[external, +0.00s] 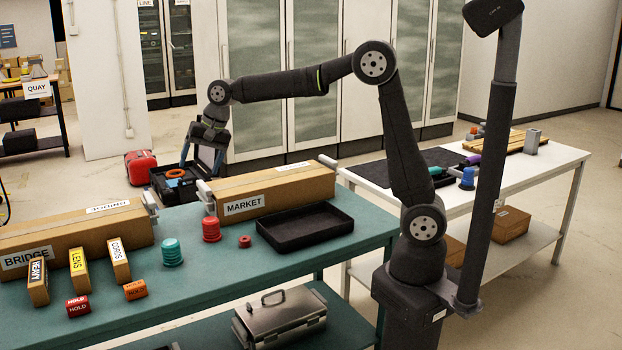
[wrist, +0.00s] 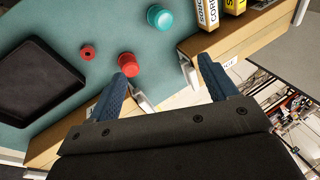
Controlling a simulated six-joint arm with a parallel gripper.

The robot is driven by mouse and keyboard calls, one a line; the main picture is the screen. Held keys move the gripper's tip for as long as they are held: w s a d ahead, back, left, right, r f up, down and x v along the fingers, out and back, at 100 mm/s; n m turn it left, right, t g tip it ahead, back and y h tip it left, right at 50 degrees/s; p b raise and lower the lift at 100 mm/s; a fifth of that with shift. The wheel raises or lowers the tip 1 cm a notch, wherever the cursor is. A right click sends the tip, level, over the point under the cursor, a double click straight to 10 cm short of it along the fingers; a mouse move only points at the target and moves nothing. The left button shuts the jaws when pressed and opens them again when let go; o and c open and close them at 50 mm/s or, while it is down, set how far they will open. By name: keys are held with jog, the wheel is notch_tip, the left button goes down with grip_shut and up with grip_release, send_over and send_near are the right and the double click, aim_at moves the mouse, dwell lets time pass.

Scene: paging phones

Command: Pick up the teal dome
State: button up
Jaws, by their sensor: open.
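The teal dome (external: 172,252) stands upright on the green table, in front of the gap between two long cardboard boxes. In the wrist view the teal dome (wrist: 159,17) is near the top edge, beyond my fingertips. My gripper (external: 199,170) is open and empty, pointing down behind the table's far edge, well away from the dome. Its two blue fingers also show in the wrist view (wrist: 165,62), apart with nothing between them. A red dome (external: 211,229) stands to the right of the teal one.
Cardboard boxes marked BRIDGE (external: 70,240) and MARKET (external: 270,190) line the far side. A small red piece (external: 245,241) and a black tray (external: 305,228) lie at right.

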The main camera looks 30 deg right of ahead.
jog(key=w+a+f+m+g, duration=0.1)
jog(key=w+a+f+m, duration=0.25)
jog(key=f+m, duration=0.45)
jog(key=m+g, duration=0.1)
jog(key=m, duration=0.7)
send_near(169, 252)
jog(key=x, duration=0.3)
jog(key=w+x, duration=0.1)
jog(key=x, duration=0.3)
jog(key=w+d+x, duration=0.1)
jog(key=x, duration=0.3)
jog(key=shift+w+a+f, duration=0.1)
jog(key=shift+w+f, duration=0.15)
jog(key=shift+y, duration=0.3)
jog(key=c, duration=1.1)
